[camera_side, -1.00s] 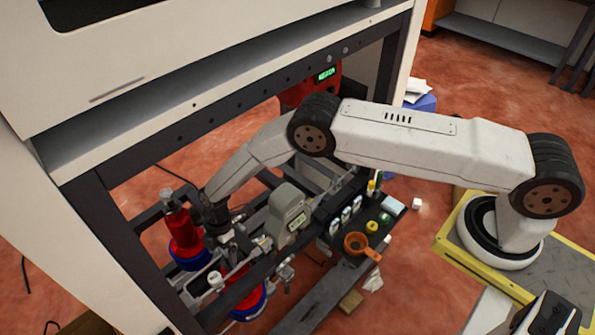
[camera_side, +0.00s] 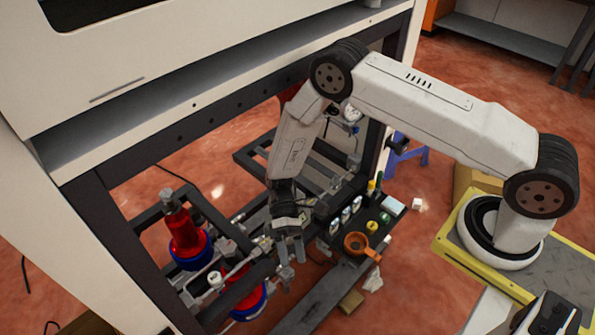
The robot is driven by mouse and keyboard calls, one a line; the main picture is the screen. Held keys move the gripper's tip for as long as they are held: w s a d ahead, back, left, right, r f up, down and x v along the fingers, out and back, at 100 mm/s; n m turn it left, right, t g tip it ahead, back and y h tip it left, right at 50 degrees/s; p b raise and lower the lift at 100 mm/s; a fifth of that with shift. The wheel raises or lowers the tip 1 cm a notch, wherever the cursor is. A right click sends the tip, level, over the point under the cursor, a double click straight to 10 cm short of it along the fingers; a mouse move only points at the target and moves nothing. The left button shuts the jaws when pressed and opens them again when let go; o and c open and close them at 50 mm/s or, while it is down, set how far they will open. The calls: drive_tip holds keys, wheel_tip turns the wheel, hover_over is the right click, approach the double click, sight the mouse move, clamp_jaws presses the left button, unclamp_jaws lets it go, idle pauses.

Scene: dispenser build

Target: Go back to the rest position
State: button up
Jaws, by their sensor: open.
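My gripper (camera_side: 290,255) hangs at the end of my arm, pointing down over the middle of the dispenser frame. It is open, and nothing shows between its fingers. The dispenser assembly has a red cylinder (camera_side: 184,232) with a blue base standing upright at the left. A second red and blue part (camera_side: 243,292) sits lower, partly hidden by pipes.
A black tray (camera_side: 385,217) with an orange ring-shaped tool (camera_side: 356,243) and small yellow parts lies right of my gripper. The large white cabinet (camera_side: 150,75) overhangs the frame behind.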

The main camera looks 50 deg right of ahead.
drive_tip(key=s+d+r+m+g+y, duration=0.35)
drive_tip(key=s+d+r, duration=0.3)
drive_tip(key=r, duration=0.25)
drive_tip(key=w+d+r+t+h, duration=0.4)
drive_tip(key=d+r+t+h, duration=0.6)
drive_tip(key=t, duration=0.6)
drive_tip(key=shift+d+r+m+h, duration=0.35)
drive_tip(key=shift+r+m, duration=0.1)
drive_tip(key=shift+r, duration=0.95)
